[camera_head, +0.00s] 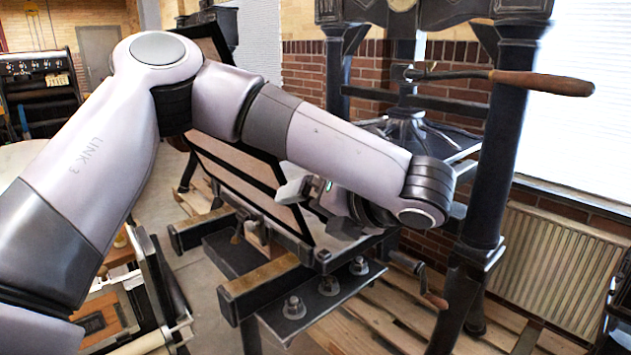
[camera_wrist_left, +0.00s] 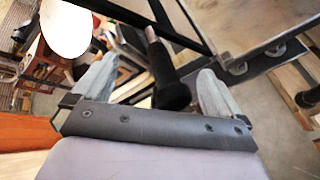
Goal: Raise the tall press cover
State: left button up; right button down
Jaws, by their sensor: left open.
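The tall press cover (camera_head: 262,204), a black frame with tan panels, stands steeply tilted on the tall press in the head view. My left arm crosses in front of it and hides much of its middle. My left gripper (camera_head: 316,208) is at the cover's lower right side. In the left wrist view my left gripper (camera_wrist_left: 158,66) is open, its two grey fingers apart. A dark rod with a pale tip (camera_wrist_left: 166,78) shows between the fingers; I cannot tell whether they touch it. My right gripper is not in view.
The tall press has a black column (camera_head: 487,170) on the right and a wood-handled lever (camera_head: 540,83) above my forearm. A small crank (camera_head: 432,298) sticks out low. Another, lower press (camera_head: 128,290) stands at the lower left. A radiator (camera_head: 545,265) is against the right wall.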

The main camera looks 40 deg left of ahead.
pick_arm(q)
jog(key=v, duration=0.7)
dwell(0.4)
jog(key=shift+d, duration=0.2)
